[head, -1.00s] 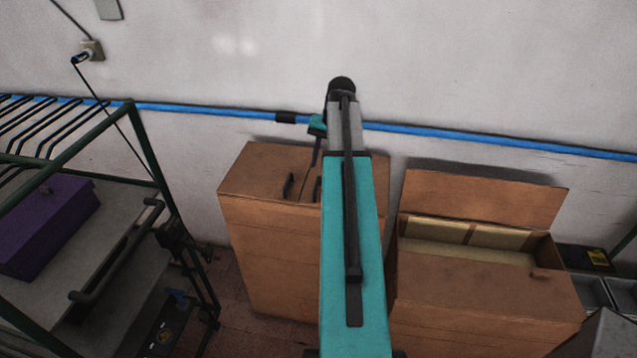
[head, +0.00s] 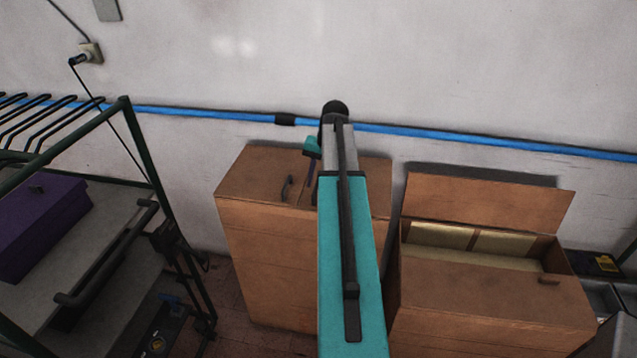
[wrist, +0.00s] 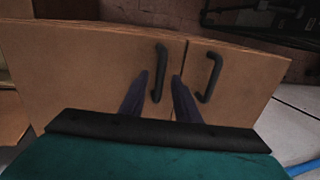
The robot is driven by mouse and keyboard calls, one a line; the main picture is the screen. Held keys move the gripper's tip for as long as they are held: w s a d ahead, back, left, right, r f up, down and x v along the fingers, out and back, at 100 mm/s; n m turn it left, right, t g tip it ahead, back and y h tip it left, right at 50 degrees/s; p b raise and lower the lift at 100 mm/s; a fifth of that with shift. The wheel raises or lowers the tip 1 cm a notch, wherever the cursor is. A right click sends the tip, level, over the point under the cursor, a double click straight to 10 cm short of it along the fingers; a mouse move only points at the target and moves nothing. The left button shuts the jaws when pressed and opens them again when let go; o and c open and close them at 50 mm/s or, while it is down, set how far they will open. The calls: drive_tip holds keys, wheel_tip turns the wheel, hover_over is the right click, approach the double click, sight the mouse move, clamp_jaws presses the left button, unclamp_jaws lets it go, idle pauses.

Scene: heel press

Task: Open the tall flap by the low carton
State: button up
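The tall carton (head: 260,250) stands left of the low carton (head: 490,290) in the head view. Its top has two closed flaps, each with a dark handle. In the wrist view, the flap on the left (wrist: 90,70) has its handle (wrist: 160,72) between my gripper's (wrist: 160,76) two spread fingers. I cannot tell whether they touch it. A brown surface at the left edge suggests this is the low carton's side. The other flap (wrist: 235,80) has its handle (wrist: 210,78) right of the fingers. My arm hides part of the carton top in the head view.
The low carton has a raised flap (head: 490,203) and yellowish contents (head: 470,240). A green-framed rack (head: 140,140) with a purple box (head: 40,225) stands left. A blue pipe (head: 200,110) runs along the wall behind the cartons.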

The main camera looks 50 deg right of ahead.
clamp_jaws()
drive_tip(key=shift+w+r, duration=0.1)
drive_tip(key=shift+r, duration=0.1)
